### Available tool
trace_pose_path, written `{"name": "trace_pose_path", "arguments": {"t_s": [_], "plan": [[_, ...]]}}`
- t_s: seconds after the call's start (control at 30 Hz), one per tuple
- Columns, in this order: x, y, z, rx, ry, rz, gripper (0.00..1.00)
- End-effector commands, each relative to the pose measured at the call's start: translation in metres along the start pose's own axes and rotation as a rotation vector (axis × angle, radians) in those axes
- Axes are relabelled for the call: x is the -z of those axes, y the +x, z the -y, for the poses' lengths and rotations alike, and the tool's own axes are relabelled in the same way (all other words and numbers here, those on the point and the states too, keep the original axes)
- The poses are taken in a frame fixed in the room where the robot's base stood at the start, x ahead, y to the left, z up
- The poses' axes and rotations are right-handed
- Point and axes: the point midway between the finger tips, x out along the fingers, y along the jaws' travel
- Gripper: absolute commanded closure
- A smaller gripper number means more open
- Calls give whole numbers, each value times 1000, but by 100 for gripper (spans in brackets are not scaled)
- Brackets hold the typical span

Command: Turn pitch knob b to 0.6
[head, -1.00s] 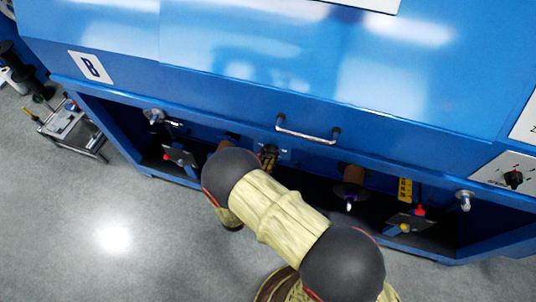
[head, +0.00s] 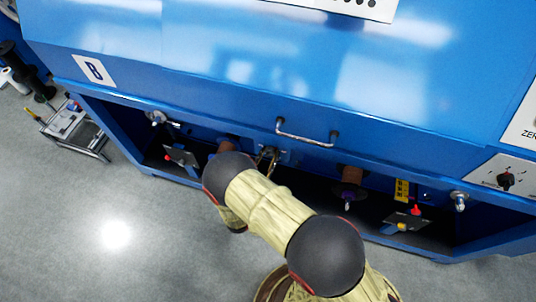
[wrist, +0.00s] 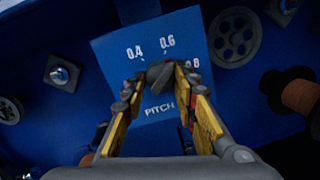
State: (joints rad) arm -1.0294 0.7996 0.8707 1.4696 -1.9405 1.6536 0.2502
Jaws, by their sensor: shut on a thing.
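The pitch knob (wrist: 161,77) is a small dark grey knob on a blue plate (wrist: 109,55) marked PITCH, seen in the wrist view. White numbers 0.4 and 0.6 stand above it, and a partly hidden 0.8 is at its right. My gripper (wrist: 158,72) is shut on the knob, one yellow-padded finger on each side. The fingers hide much of the knob, and I cannot tell exactly which mark it points at. In the head view my gripper (head: 268,158) is at the plate under the handle, and the knob is hidden there.
A metal bar handle (head: 306,133) sticks out just above my gripper. Brown spools (head: 352,174) stand on both sides in the open bay. In the wrist view a grey spoked wheel (wrist: 235,37) is right of the plate. Clear grey floor (head: 120,235) lies in front.

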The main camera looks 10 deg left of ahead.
Motion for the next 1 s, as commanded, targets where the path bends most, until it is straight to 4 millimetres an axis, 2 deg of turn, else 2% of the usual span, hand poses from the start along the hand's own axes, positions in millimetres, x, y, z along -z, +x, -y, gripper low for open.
{"name": "trace_pose_path", "arguments": {"t_s": [0.43,1.0], "plan": [[1,0,1,-28,-263,17,97],[1,0,1,-35,-316,21,97]]}}
